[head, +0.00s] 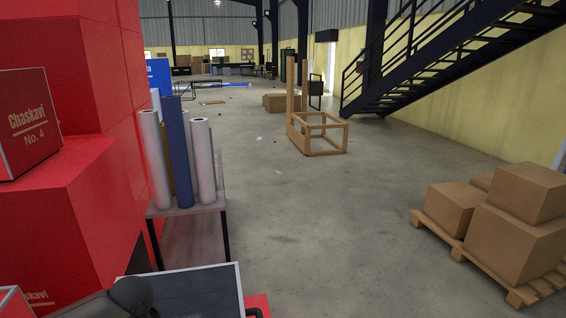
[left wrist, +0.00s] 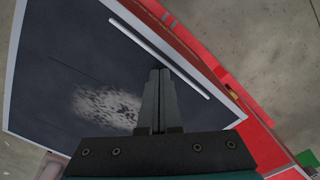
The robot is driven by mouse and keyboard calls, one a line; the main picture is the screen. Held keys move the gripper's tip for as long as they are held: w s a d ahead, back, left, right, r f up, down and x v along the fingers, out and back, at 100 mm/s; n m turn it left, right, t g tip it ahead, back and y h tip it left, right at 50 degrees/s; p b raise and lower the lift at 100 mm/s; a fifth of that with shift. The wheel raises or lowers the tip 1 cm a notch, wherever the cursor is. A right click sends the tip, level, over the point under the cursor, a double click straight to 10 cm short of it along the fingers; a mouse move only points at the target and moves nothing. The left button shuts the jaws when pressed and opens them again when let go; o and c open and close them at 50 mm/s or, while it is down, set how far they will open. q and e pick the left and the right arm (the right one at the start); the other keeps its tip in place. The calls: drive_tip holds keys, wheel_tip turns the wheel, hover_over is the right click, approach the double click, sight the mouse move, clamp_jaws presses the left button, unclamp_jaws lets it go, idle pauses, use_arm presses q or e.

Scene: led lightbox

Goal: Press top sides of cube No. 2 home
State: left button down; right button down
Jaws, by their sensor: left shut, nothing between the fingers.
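In the left wrist view a dark panel (left wrist: 60,80) with white edges fills most of the picture, with a red body (left wrist: 262,148) along its right side. A white strip (left wrist: 160,58) runs along the panel near that side. My left gripper (left wrist: 158,70) is shut and empty, its fingertips over the panel; I cannot tell whether they touch it. In the head view a dark, white-edged top (head: 195,292) shows at the bottom, partly covered by a dark rounded shape. No number 2 is readable on any cube. My right gripper is not in view.
A red box marked Chaskavi No. 4 (head: 32,122) stands at the left among larger red blocks (head: 95,60). A small table (head: 190,235) holds upright rolls (head: 178,150). Cartons (head: 515,240) sit on a pallet at the right. The floor between is open, with a wooden frame (head: 322,135) farther back.

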use_arm(q)
drive_tip(key=shift+f, duration=0.3)
drive_tip(key=shift+f, duration=0.15)
idle(0.6)
wheel_tip(320, 180, up, 3)
drive_tip(key=p, duration=0.5)
idle(0.4)
wheel_tip(320, 180, up, 4)
drive_tip(key=p, duration=0.6)
